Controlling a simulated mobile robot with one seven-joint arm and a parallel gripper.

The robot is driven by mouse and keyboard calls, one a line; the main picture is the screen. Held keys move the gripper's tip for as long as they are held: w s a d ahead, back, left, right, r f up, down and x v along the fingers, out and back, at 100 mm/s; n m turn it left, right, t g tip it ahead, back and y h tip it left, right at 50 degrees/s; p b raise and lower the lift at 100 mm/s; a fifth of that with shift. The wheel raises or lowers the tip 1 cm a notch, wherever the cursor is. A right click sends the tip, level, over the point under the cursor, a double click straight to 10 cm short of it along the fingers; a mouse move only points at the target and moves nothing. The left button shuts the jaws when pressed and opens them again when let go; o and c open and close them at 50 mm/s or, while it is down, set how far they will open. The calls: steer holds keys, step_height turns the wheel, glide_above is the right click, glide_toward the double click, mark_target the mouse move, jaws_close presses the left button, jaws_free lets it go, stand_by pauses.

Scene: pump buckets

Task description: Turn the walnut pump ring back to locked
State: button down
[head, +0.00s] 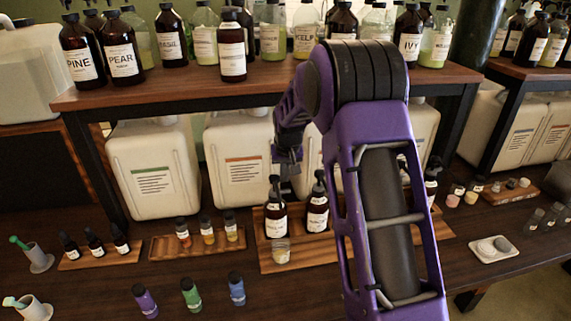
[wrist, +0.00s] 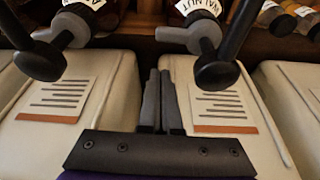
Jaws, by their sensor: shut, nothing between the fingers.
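The walnut bottle (head: 275,223) is dark amber with a white label and black pump, on a wooden tray in the head view. In the wrist view its label (wrist: 200,8) reads upside down, partly cut off. Its grey pump ring (wrist: 186,37) has a side tab pointing left; its black pump head (wrist: 216,75) is at right. A similar bottle (head: 317,212) stands close beside it, to the right in the head view. My gripper (wrist: 163,75) is shut and empty, between the two pump heads in the wrist view, apart from the ring. In the head view my gripper (head: 287,165) is above and behind the bottles.
White jugs (head: 242,163) stand behind the tray (head: 276,266), under a shelf (head: 270,78) crowded with bottles. A small jar (head: 281,252) stands in front of the walnut bottle. My arm hides the tray's right part.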

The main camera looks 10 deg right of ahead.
mark_target(285, 191)
steer(key=shift+s+r, duration=0.2)
steer(key=shift+s, duration=0.7)
steer(key=shift+s+r, duration=0.15)
steer(key=shift+s, duration=0.75)
steer(key=shift+s+m+h+b, duration=0.4)
steer(key=shift+m, duration=0.8)
steer(key=m, duration=0.1)
steer(key=s+m, duration=0.1)
steer(key=shift+m+h, duration=0.4)
steer(key=m, duration=0.1)
steer(key=s+m+g, duration=0.1)
steer(key=m, duration=0.1)
steer(key=m+h, duration=0.1)
steer(key=shift+s+a, duration=0.25)
steer(key=shift+w+a, duration=0.3)
steer(key=shift+w, duration=0.5)
